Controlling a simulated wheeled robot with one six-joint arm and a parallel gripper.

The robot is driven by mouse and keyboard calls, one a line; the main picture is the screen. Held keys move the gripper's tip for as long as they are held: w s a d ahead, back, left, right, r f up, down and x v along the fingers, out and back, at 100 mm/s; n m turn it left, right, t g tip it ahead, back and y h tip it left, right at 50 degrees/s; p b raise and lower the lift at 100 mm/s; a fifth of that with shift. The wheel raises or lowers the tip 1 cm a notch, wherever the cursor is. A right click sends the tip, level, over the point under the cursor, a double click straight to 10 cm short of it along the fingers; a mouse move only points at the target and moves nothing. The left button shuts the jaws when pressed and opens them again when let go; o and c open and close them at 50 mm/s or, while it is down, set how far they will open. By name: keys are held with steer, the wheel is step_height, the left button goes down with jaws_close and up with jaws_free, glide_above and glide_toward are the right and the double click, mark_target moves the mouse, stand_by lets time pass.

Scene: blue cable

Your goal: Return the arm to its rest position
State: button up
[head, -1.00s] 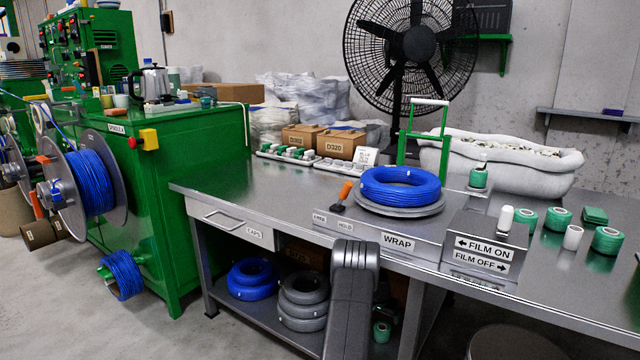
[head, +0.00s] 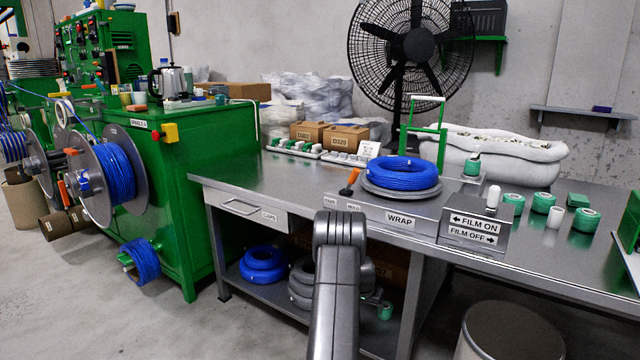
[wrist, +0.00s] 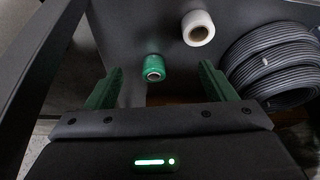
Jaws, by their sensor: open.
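Beyond the fingers a green film roll (wrist: 153,68) and a white roll (wrist: 198,28) show, apart from the gripper. The gripper cannot be made out in the head view; the arm hides much of that area. A blue cable coil (head: 402,175) lies on the round wrap turntable (head: 400,193) on the bench.
The steel bench (head: 290,178) has a lower shelf with a blue coil (head: 262,264) and grey coils; a grey coil (wrist: 272,68) shows right in the wrist view. A bin (head: 512,335) stands front right. A green machine (head: 205,150) is left. Floor at front left is clear.

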steer(key=s+a+r+n+y+p, duration=0.1)
steer(key=s+a+r+n+p, duration=0.2)
steer(key=s+a+r, duration=1)
step_height(320, 180, up, 3)
steer(key=s+n, duration=0.1)
steer(key=s, duration=0.1)
steer(key=shift+s+a, duration=0.4)
